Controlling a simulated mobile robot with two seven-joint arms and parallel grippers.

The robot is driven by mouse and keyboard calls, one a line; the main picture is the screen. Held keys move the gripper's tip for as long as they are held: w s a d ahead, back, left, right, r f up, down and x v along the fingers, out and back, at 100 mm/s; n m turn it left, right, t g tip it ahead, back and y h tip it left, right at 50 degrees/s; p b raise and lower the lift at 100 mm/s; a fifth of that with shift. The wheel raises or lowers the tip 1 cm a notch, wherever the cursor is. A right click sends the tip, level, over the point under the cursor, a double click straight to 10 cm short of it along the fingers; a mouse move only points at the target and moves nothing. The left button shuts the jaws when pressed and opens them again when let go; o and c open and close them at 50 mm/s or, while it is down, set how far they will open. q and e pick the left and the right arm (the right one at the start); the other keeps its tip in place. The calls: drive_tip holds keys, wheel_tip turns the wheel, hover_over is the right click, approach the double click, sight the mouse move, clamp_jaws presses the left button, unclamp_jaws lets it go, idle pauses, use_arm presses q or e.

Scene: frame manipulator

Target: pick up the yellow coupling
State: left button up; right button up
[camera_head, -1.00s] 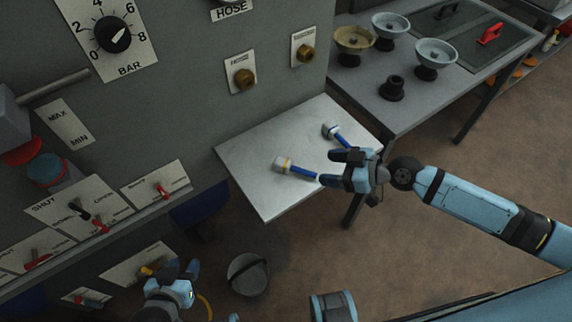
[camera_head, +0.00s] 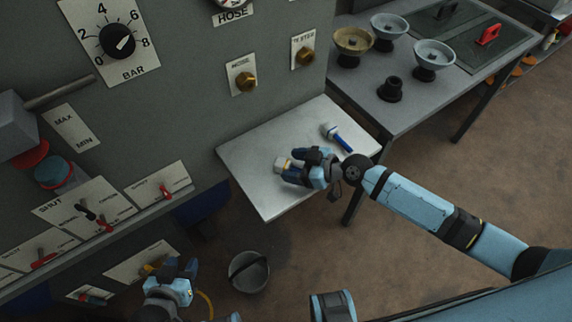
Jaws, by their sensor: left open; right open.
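The yellow coupling (camera_head: 282,163) lies on the pale shelf (camera_head: 252,185), a light piece with a yellowish band. Its blue handle, now mostly hidden, runs toward my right gripper (camera_head: 297,167). That gripper is open, with its two dark blue fingers on either side of the handle just right of the coupling's head. I cannot tell whether the fingers touch it. My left gripper (camera_head: 179,266) is open and empty at the bottom left, below the panel and far from the coupling.
A second coupling (camera_head: 330,130) with a blue handle lies farther back on the shelf, close to my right gripper. The grey panel (camera_head: 190,110) with brass fittings rises behind the shelf. A bucket (camera_head: 247,273) stands on the floor. A side table (camera_head: 420,105) holds several bowl-like parts.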

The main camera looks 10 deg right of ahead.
sight(295, 168)
use_arm(q)
drive_tip(key=shift+d, duration=0.25)
use_arm(e)
drive_tip(key=c, duration=1.1)
drive_tip(key=shift+r, duration=0.6)
wheel_tip(295, 168, up, 19)
drive_tip(key=p, duration=0.2)
drive_tip(key=w+d+m+t+h, duration=0.6)
drive_tip(key=w+d+m+h, duration=0.1)
drive_tip(key=d+m+h, duration=0.45)
use_arm(q)
wheel_tip(295, 168, up, 12)
drive_tip(key=a+p, duration=0.1)
drive_tip(key=p, duration=1.1)
drive_tip(key=shift+s+a+r+p, duration=0.15)
drive_tip(key=shift+s+r+p, duration=0.05)
drive_tip(key=shift+s+p, duration=0.2)
use_arm(e)
drive_tip(key=s+r, duration=0.5)
drive_tip(key=s, duration=0.1)
drive_tip(key=s+r, duration=0.3)
drive_tip(key=shift+s+d+r, duration=0.35)
drive_tip(key=shift+s, duration=0.05)
